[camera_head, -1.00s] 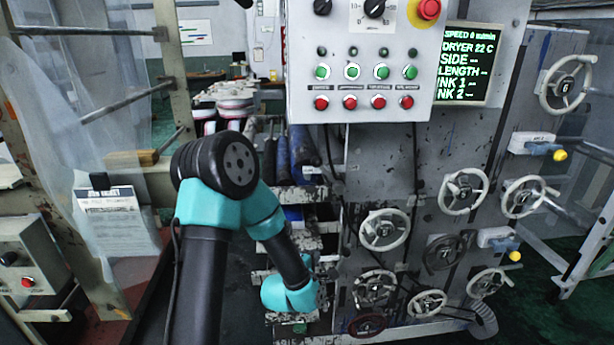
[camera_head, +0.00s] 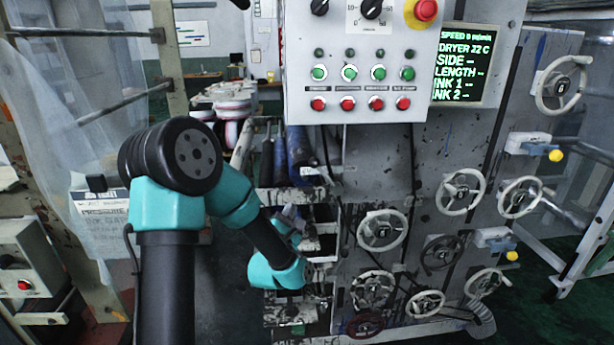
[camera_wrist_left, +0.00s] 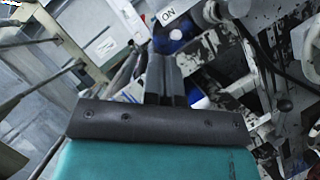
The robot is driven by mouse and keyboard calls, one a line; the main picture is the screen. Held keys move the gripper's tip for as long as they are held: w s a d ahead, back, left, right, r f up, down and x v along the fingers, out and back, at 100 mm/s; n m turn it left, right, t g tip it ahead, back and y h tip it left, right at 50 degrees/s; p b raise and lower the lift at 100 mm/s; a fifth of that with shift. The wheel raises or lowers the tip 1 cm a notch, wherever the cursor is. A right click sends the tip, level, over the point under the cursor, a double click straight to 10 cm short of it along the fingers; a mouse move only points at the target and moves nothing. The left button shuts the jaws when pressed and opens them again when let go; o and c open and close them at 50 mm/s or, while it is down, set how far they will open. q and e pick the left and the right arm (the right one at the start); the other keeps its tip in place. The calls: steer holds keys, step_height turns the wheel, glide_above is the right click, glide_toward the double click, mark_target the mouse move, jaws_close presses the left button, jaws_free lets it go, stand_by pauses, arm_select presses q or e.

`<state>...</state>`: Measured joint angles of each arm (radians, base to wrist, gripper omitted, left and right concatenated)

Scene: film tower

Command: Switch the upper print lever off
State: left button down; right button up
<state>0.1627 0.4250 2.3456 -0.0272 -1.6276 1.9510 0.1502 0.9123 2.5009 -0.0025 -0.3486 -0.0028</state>
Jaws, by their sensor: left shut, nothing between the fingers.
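Two blue levers with yellow ends sit on white boxes at the right of the machine, an upper one (camera_head: 544,151) and a lower one (camera_head: 501,244). I cannot read a print label on either. A white label (camera_head: 313,174) hangs below a blue roller left of the machine. A white "ON" label (camera_wrist_left: 168,14) shows ahead of the fingers in the left wrist view. My right gripper is out of view.
Several handwheels (camera_head: 382,231) project from the machine front. A clear plastic sheet (camera_head: 75,95) hangs at the left. Dark floor lies between.

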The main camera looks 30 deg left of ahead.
mark_target(326, 177)
arm_select(q)
steer(key=d+r+x, duration=0.1)
steer(key=d+x, duration=0.1)
steer(key=x, duration=1)
steer(key=shift+w+r, duration=0.3)
steer(key=shift+r, duration=0.2)
steer(key=shift+r, duration=0.1)
